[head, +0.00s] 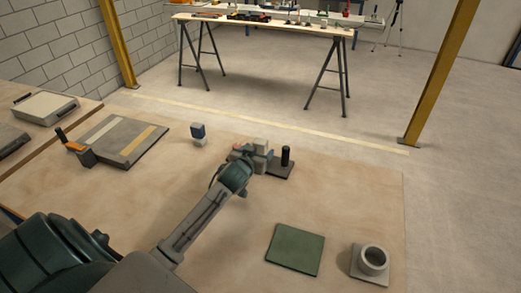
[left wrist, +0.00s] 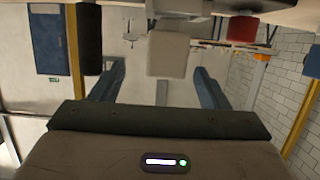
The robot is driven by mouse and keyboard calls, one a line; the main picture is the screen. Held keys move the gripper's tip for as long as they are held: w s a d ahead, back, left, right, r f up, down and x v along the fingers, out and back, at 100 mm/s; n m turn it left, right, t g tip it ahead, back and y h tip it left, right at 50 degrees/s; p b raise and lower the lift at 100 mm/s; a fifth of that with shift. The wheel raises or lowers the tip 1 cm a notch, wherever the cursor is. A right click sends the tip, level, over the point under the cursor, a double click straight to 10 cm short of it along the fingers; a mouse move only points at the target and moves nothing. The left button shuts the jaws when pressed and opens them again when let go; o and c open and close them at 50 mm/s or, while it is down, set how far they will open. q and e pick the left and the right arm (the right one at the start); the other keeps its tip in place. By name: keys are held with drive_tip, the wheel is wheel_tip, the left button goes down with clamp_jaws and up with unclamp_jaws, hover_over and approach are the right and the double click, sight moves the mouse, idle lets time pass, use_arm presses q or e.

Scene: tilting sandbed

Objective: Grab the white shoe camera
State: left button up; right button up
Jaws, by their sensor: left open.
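A small white block-like thing (head: 262,146), which I take to be the white shoe camera, stands among small items beyond my left gripper (head: 246,162) in the head view. Its lower part is partly hidden by the gripper. In the left wrist view the white block (left wrist: 168,52) shows between the two spread blue-grey fingers of my left gripper (left wrist: 159,75), seemingly just ahead of their tips. I cannot tell whether they touch it. The gripper is open. My right gripper is not in view.
A black post (head: 285,156) on a dark plate stands right of the white block; a red-ended thing (left wrist: 243,28) is on its other side. A green mat (head: 295,249) and grey ring (head: 373,259) lie nearer. The table's middle is clear.

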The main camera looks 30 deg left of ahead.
sight(258, 148)
use_arm(q)
drive_tip(key=shift+w+a+f+p, duration=0.1)
drive_tip(key=shift+w+a+p, duration=0.2)
drive_tip(key=shift+w, duration=0.25)
drive_tip(key=p+x, duration=0.1)
drive_tip(key=x, duration=0.2)
drive_tip(key=shift+a+f, duration=0.15)
drive_tip(key=shift+a, duration=0.1)
drive_tip(key=shift+w+a+f, duration=0.1)
drive_tip(key=shift+w+f, duration=0.15)
drive_tip(key=shift+w, duration=0.2)
drive_tip(key=c, duration=1.1)
drive_tip(key=shift+r, duration=0.1)
drive_tip(key=shift+c, duration=0.2)
